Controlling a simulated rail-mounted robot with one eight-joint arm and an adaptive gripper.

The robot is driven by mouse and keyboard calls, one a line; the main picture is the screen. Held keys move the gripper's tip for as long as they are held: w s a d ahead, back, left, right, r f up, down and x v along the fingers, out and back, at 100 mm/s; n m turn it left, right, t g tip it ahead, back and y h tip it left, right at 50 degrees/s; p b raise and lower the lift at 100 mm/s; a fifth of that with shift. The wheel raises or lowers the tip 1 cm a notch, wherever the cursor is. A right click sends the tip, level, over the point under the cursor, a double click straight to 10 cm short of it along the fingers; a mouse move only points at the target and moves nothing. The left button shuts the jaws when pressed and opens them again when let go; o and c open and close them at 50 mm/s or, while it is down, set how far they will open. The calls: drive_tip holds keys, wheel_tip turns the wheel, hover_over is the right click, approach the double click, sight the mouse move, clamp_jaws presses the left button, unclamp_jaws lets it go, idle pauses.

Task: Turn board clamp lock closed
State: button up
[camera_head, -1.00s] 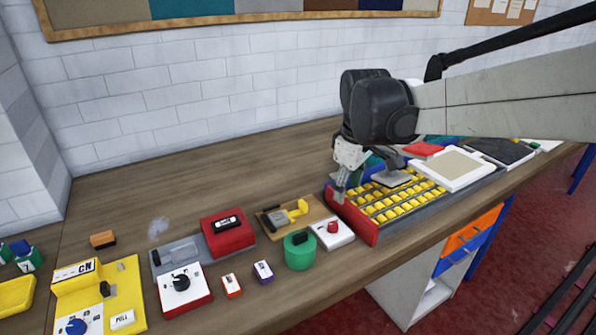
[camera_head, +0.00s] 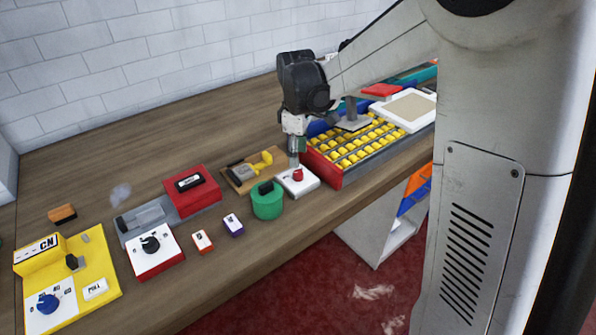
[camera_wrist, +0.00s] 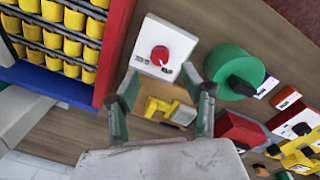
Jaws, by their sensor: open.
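A small white box (camera_head: 300,186) with a round red knob (camera_head: 298,175) on top stands on the bench; it looks like the clamp lock. In the wrist view the red knob (camera_wrist: 159,55) sits near the middle of the white face (camera_wrist: 172,35), with small dark marks too small to read. Beside it lies a wooden board (camera_head: 238,182) with a yellow clamp-like piece (camera_head: 264,161). My gripper (camera_head: 294,160) points down just above and behind the knob, apparently clear of it. In the wrist view my gripper (camera_wrist: 166,88) has its fingers spread, with nothing held.
A green cylinder with a black handle (camera_head: 267,205) stands close left of the white box. The red end wall (camera_head: 322,168) of a tray of yellow rollers (camera_head: 355,150) rises close right. A red box (camera_head: 190,192) and yellow panel (camera_head: 98,262) stand further left. Bare bench lies behind.

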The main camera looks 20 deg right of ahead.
sight(299, 173)
wheel_tip(299, 173, down, 7)
drive_tip(key=shift+w+d+f, duration=0.1)
idle(0.4)
clamp_jaws()
